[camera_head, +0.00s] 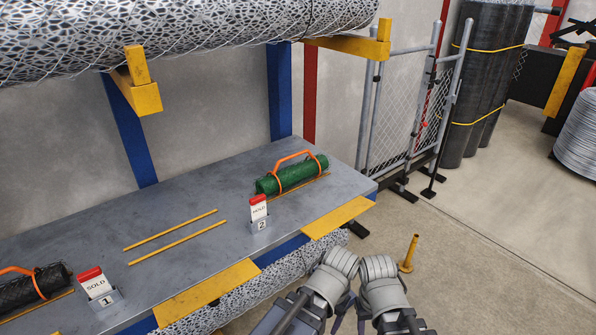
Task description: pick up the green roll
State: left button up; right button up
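The green roll (293,174) lies on the grey shelf (190,226), near its right end. An orange carry handle (294,155) arches over it, with orange bands around the roll. A white and red card (258,208) stands in a holder marked 2 in front of it. My two grey arms show folded side by side at the bottom, right of the shelf and apart from the roll.
A black roll (33,287) with an orange handle lies at the shelf's left end, beside a SOLD card (95,284) marked 1. Yellow strips mark an empty place between the rolls. A yellow post (409,254) stands on open floor.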

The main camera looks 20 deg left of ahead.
aim_at(278, 181)
jog(key=i+l, duration=0.2)
jog(key=i, duration=0.2)
jog(key=i+l+u, duration=0.1)
jog(key=i, duration=0.3)
